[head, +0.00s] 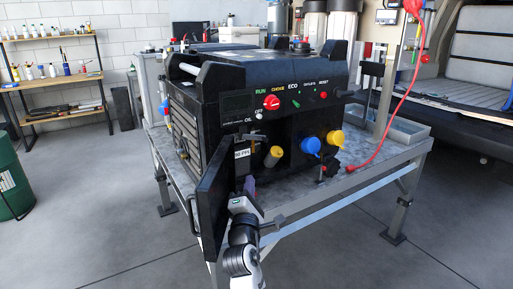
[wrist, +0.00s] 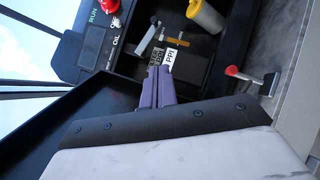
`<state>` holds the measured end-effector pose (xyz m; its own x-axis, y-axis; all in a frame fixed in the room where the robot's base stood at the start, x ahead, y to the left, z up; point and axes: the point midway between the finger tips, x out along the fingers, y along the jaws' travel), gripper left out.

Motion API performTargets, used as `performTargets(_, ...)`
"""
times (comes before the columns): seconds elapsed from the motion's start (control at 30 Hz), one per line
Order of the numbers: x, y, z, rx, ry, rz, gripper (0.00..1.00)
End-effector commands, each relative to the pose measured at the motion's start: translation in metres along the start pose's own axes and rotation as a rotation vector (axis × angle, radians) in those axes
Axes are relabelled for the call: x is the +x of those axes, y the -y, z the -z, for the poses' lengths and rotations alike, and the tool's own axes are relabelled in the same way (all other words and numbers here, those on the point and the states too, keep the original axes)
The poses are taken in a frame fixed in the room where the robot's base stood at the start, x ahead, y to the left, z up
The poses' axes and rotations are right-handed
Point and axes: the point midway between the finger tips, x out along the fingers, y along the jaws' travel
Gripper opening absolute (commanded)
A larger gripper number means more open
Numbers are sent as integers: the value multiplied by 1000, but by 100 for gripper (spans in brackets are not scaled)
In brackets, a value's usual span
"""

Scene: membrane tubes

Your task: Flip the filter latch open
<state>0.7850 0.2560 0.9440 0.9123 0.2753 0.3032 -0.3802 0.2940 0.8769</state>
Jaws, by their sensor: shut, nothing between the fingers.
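The black machine (head: 285,82) stands on a metal table, its front toward me. A recess in its front holds a white label (head: 242,154), which also shows in the wrist view (wrist: 171,62). Above the label in the wrist view are a small grey lever (wrist: 149,38) and an orange-yellow bar (wrist: 177,42); they look like the filter latch, but I cannot be sure. My gripper (head: 250,184) has purple fingers, which are shut and empty. In the wrist view their tips (wrist: 158,72) point into the recess, just below the labels and apart from the lever. Contact cannot be told.
A black panel (head: 212,195) stands out from the machine's front, close to the left of my gripper. A pale yellow cylinder (head: 273,156), a blue cap (head: 310,145) and a yellow cap (head: 336,138) stick out to the right. A red-tipped lever (wrist: 232,71) is right of the fingers.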

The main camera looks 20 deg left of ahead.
Motion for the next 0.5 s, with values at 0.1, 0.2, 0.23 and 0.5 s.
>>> performTargets(0.1, 7, -2, 2, -15, -3, -5, 0)
performTargets(0.2, 21, -3, 1, -15, -3, -5, 0)
performTargets(0.23, 26, -4, 1, -14, -3, -5, 0)
performTargets(0.5, 84, -4, 1, -12, -3, -4, 0)
